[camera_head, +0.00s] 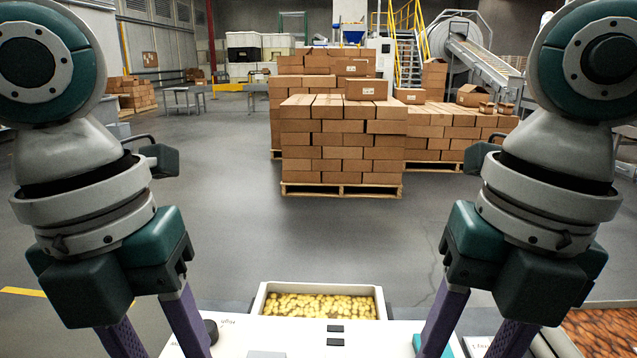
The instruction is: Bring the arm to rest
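My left gripper (158,343) hangs down at the lower left, with its two purple fingers spread apart and nothing seen between them. My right gripper (476,342) hangs down at the lower right in much the same pose, its purple fingers also apart and no object seen between them. The fingertips are at or past the bottom edge of the picture. Both grippers stand to either side of a white tray (383,303) filled with yellow candies (320,306), and neither touches it.
A white panel (300,342) with dark buttons lies in front of the tray. Orange-brown pieces (606,330) fill an area at the lower right. Stacked cartons (340,140) on a pallet stand farther back, with open grey floor (335,235) before them.

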